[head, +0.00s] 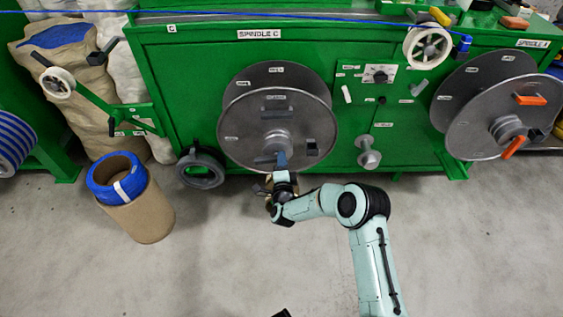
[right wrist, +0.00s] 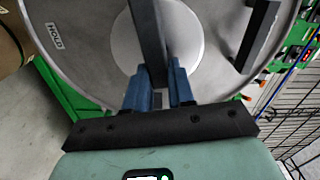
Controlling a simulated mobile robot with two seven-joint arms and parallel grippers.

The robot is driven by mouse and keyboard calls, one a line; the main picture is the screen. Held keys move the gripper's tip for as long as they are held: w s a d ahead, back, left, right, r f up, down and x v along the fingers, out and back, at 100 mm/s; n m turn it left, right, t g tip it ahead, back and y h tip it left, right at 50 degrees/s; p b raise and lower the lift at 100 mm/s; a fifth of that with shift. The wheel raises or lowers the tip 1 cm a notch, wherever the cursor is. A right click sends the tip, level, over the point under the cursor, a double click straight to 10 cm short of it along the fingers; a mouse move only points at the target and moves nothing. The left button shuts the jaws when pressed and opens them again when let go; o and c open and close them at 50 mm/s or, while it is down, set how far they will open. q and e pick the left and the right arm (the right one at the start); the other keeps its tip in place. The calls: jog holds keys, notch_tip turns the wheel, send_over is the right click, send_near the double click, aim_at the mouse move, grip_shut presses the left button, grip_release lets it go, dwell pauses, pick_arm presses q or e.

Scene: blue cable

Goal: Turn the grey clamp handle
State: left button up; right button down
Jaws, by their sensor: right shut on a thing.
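My right gripper (head: 280,163) is at the lower middle of the grey spool disc (head: 240,145) on spindle C, just below its hub. In the right wrist view, its blue fingers (right wrist: 158,78) are shut on a dark grey bar-shaped clamp handle (right wrist: 148,30) that stands out in front of the disc's pale hub. In the head view the held part of the handle is mostly hidden by the fingers. Another dark grey block (right wrist: 262,32) sits on the disc to the right, apart from the gripper.
A cardboard tube with a blue cable coil (head: 118,180) stands on the floor to the left. A dark ring (head: 202,169) leans by the green machine (head: 190,70). A second spool with orange handles (head: 529,100) is at right. The front floor is clear.

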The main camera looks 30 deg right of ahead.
pick_arm(q)
jog(key=shift+s+a+f+g, duration=0.1)
jog(key=shift+s+f+g, duration=0.2)
jog(key=shift+s+f, duration=0.35)
pick_arm(e)
jog(key=shift+f+m, duration=0.15)
jog(key=shift+m, duration=0.85)
pick_arm(q)
jog(key=shift+s+r, duration=0.1)
pick_arm(e)
jog(key=c, duration=1)
grip_release()
jog(key=shift+o, duration=0.2)
jog(key=shift+s, duration=0.1)
pick_arm(q)
jog(key=w+d+r+t+p, duration=0.1)
jog(key=w+r+p, duration=0.1)
jog(key=w+r, duration=0.2)
jog(key=shift+w+r+t+p, duration=0.3)
jog(key=shift+w+r+t, duration=0.1)
jog(key=shift+r, duration=0.25)
pick_arm(e)
jog(key=v, duration=1.3)
jog(key=shift+a, duration=0.15)
pick_arm(q)
jog(key=shift+d, duration=0.1)
pick_arm(e)
jog(key=shift+f, duration=0.1)
